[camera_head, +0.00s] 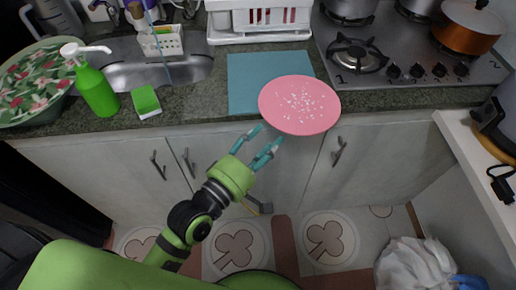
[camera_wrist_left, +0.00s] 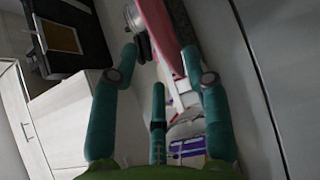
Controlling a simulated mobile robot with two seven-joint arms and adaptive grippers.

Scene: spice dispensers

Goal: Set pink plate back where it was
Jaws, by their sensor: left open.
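The pink plate (camera_head: 300,104) with white specks covers the lower right corner of the blue mat (camera_head: 262,77) and reaches past the counter's front edge in the head view. It appears edge-on as a pink strip (camera_wrist_left: 160,30) in the left wrist view. I cannot tell whether it lies fully flat. My left gripper (camera_head: 262,141) is open and empty, just below and left of the plate, in front of the cabinets. In the left wrist view the plate's edge shows beyond the spread fingers (camera_wrist_left: 160,62). My right gripper is not in view.
A green soap bottle (camera_head: 97,89), a sponge (camera_head: 146,102) and a floral plate (camera_head: 30,82) stand at the left by the sink (camera_head: 145,70). A white rack (camera_head: 258,20) is behind the mat. The stove (camera_head: 410,55) is at the right.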

